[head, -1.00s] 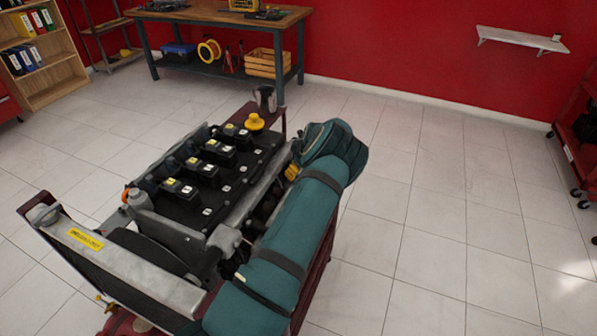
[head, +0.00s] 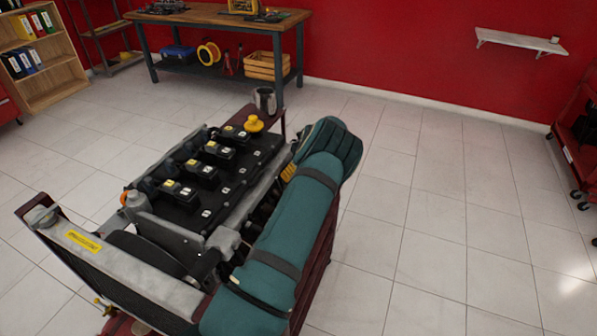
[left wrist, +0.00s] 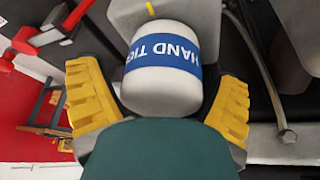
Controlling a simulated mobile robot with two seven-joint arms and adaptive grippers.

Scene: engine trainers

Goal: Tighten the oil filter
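The oil filter (left wrist: 162,80) is a white rounded canister with a blue band reading "HAND TIGHT", seen upside down in the left wrist view. It sits against the engine's grey metal side. My left gripper (left wrist: 160,75) has its yellow-padded fingers on either side of the filter, spread apart, with gaps at the tips. Its green palm covers the near end. In the head view my green-sleeved left arm reaches along the engine's (head: 215,175) right side, with yellow finger pads (head: 289,172) showing beside it. The filter is hidden there. My right gripper is not in view.
The engine stands on a dark red stand (head: 325,245) with a radiator (head: 120,265) at the near end. A metal cup (head: 265,101) stands at its far end. A workbench (head: 220,16) is behind, and a red cart (head: 580,150) is at right. The tiled floor right of the engine is clear.

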